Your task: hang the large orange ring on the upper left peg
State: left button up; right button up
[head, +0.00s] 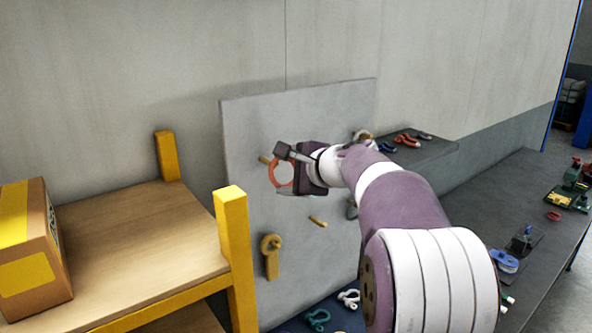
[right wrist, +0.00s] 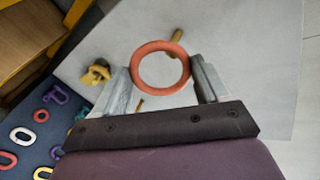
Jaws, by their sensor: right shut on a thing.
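The large orange ring (head: 272,174) is held by my right gripper (head: 290,171), which is shut on it in front of the grey peg board (head: 245,120). In the right wrist view the orange ring (right wrist: 135,70) sits between the two fingers, its opening facing the camera. The upper left peg (head: 264,160) is a short yellow rod, close to the ring in the head view. In the right wrist view this peg (right wrist: 177,36) overlaps the ring's upper right rim; I cannot tell whether its tip is inside the ring. My left gripper is not in view.
A yellow piece (head: 271,262) hangs low on the board's left, and another peg (head: 318,222) is bare. A yellow-framed shelf (head: 130,235) with a carton (head: 30,245) stands at left. A dark bench (head: 500,205) with several parts runs along the right.

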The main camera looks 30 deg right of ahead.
aim_at(276, 166)
jog(key=shift+w+r+p, duration=0.1)
jog(key=shift+w+p, duration=0.25)
jog(key=shift+w, duration=0.25)
jog(key=shift+x, duration=1.95)
